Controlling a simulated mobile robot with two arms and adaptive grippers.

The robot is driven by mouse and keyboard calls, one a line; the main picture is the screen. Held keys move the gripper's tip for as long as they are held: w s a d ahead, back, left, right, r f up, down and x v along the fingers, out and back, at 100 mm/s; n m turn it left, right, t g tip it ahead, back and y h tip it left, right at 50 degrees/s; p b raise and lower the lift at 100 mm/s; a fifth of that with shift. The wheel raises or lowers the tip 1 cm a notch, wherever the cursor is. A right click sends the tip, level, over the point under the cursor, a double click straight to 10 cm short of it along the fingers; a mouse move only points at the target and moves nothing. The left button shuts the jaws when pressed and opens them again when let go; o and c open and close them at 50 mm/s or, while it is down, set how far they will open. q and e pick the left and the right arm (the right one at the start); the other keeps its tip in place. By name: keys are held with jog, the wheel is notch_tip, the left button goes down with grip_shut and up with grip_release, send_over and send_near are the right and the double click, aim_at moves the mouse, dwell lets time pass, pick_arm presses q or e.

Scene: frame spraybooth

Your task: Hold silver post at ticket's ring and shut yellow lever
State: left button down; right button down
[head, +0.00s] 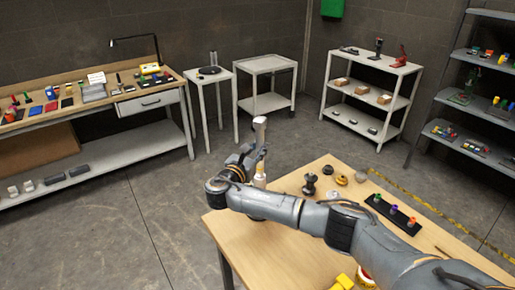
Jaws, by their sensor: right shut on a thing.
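My right arm reaches across the wooden table from the lower right. My right gripper (258,155) is at the table's far left corner, shut around a pale upright post-like thing (260,126). The post's top stands above the fingers, and a pale lower part (260,176) shows beneath them. I cannot tell for sure that it is the silver post. I cannot make out the ticket, its ring or the yellow lever. A yellow thing (344,282) lies at the bottom edge, partly cut off. My left gripper is out of view.
The wooden table (240,238) holds a dark knob-like thing (309,184), small round items and a black rack (392,214) with coloured pieces. Its left front is bare. A cluttered workbench (150,104) stands left, with small tables and shelves behind. Open floor lies between.

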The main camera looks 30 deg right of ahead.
aim_at(257, 179)
jog(key=shift+f+b, duration=2.7)
jog(key=shift+f, duration=2.1)
jog(key=c, duration=1.1)
grip_release()
jog(key=shift+o, duration=0.2)
jog(key=v, duration=1.2)
